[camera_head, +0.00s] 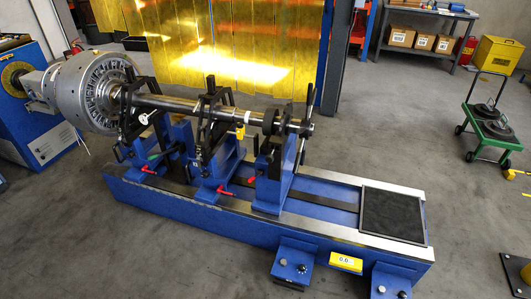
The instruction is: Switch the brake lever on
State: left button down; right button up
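The blue balancing machine (190,208) stands on the floor in the middle of the head view. Two red-handled levers stick out from its supports, one at the left support (148,170) and one at the middle support (224,191). A dark upright lever (309,108) stands at the right end of the shaft, by the right support (272,172). I cannot tell from the picture which of these is the brake lever. The rotor shaft (180,104) lies across the supports, with a large metal drum (85,92) at its left end. Neither of my grippers shows.
A black mat (392,214) lies on the machine's right end. Two blue control boxes (294,262) (390,281) and a yellow display (346,262) are on its front. A green cart (490,130) stands at right. Yellow curtains (230,45) hang behind. Floor between machine and cart is clear.

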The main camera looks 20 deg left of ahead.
aim_at(260, 171)
jog(key=i+l+u, duration=0.2)
jog(key=i, duration=0.2)
jog(key=i+l+u, duration=0.2)
jog(key=i, duration=0.25)
jog(key=i+l+u, duration=0.2)
jog(key=i, duration=0.2)
jog(key=j, duration=0.1)
